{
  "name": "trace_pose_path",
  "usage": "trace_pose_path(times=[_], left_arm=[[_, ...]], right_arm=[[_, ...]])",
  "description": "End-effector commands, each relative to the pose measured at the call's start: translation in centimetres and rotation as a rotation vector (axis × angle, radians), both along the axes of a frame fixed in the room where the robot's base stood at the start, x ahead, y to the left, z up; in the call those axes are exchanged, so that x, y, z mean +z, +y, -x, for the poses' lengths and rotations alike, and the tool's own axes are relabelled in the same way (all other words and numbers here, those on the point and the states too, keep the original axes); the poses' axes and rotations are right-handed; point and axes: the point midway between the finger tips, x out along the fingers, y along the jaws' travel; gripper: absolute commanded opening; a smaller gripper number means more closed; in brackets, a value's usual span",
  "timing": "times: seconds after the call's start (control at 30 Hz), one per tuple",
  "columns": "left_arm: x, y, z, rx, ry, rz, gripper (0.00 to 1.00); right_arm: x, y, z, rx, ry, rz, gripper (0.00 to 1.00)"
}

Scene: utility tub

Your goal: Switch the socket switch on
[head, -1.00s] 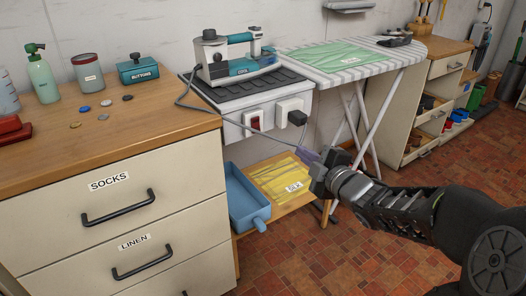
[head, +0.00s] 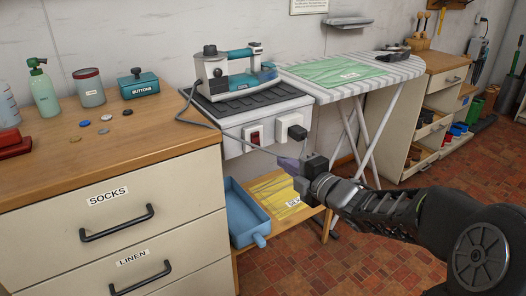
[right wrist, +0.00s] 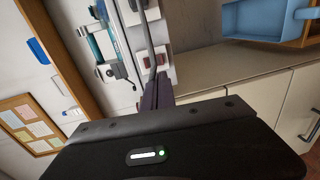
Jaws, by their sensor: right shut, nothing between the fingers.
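The socket switch (head: 254,136) is a red rocker in a white plate on the front of the grey-white box under the iron. Its exact tilt is too small to tell. A black plug (head: 297,132) sits in the white socket plate to its right. My right gripper (head: 287,163) is shut and empty, in front of the box, below and right of the switch and apart from it. Its purple fingers (right wrist: 157,92) also show in the right wrist view, pointing toward the box. My left gripper is not in view.
A teal iron (head: 238,77) stands on the box; its grey cord (head: 189,108) hangs at the left. A striped ironing board (head: 385,72) stands to the right. The drawer cabinet (head: 105,150) is at the left. A blue tray (head: 246,212) lies on the low shelf below.

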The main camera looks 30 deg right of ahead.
Motion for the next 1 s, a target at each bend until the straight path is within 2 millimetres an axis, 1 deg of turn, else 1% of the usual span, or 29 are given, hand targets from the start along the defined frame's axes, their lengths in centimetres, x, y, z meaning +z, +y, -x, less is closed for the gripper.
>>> trace_pose_path(times=[0.03, 0.3, 0.4, 0.5, 0.6, 0.7, 1.0], left_arm=[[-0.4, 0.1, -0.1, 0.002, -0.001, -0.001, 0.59], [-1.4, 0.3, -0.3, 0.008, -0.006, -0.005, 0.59], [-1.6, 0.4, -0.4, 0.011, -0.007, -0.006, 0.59], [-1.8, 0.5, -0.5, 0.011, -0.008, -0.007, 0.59], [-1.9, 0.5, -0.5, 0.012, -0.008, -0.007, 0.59], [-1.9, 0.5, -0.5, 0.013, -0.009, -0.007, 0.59], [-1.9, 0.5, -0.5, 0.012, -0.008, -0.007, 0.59]], right_arm=[[-0.4, 0.1, -1.0, 0.004, 0.001, -0.001, 0.0], [-1.1, 0.0, -6.5, 0.002, 0.0, -0.001, 0.0], [-1.2, 0.0, -8.1, 0.002, 0.0, -0.001, 0.0], [-1.3, 0.0, -9.3, 0.001, 0.0, 0.0, 0.0], [-1.3, -0.1, -10.1, 0.0, 0.0, 0.0, 0.0], [-1.3, -0.1, -10.4, 0.0, -0.001, -0.001, 0.0], [-1.3, -0.1, -10.4, 0.0, -0.001, -0.001, 0.0]])
